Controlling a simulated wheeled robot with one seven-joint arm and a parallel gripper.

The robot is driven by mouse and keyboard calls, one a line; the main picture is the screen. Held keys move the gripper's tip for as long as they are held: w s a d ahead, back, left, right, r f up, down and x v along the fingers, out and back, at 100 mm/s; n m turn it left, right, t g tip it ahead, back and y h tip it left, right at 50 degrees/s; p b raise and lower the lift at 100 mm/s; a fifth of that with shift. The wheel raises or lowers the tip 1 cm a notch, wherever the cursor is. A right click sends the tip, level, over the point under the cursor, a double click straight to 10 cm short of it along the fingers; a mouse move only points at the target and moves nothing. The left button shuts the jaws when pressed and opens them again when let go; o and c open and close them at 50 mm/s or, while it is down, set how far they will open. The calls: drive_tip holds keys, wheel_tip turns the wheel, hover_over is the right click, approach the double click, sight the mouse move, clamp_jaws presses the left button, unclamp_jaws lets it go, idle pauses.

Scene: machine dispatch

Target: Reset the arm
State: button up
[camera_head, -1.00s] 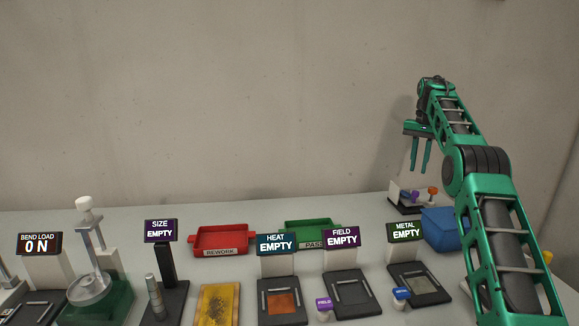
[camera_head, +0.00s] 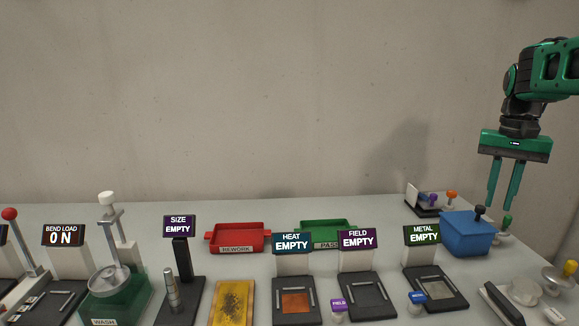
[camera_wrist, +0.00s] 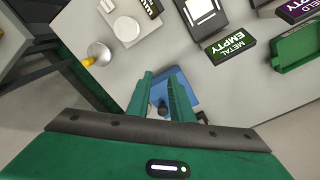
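My green gripper (camera_head: 504,183) hangs at the right side of the head view, fingers pointing down, above and a little right of the blue box with a dark knob (camera_head: 465,232). Its two fingers are apart with nothing between them. In the wrist view, my gripper (camera_wrist: 160,80) shows both fingers spread, with the blue box (camera_wrist: 182,88) beyond and below them. The fingers do not appear to touch anything.
Stations with signs line the table: METAL (camera_head: 422,236), FIELD (camera_head: 357,240), HEAT (camera_head: 292,244) and SIZE (camera_head: 180,226). A red REWORK tray (camera_head: 238,238) and a green PASS tray (camera_head: 328,231) stand behind. The air above the table's middle is clear.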

drive_tip(key=s+a+f, duration=0.2)
drive_tip(key=s+f, duration=0.3)
drive_tip(key=s, duration=0.4)
drive_tip(key=s+a+f, duration=0.3)
drive_tip(key=s+f, duration=0.1)
drive_tip(key=s, duration=0.6)
drive_tip(key=s+a+f+n, duration=0.1)
drive_tip(key=s+a+f, duration=0.1)
drive_tip(key=s+f, duration=0.3)
drive_tip(key=s, duration=0.4)
drive_tip(key=shift+s+a+f+y, duration=0.25)
drive_tip(key=shift+s+f+y, duration=0.05)
drive_tip(key=shift+s, duration=0.1)
drive_tip(key=shift+w+f, duration=0.2)
drive_tip(key=shift+w, duration=0.4)
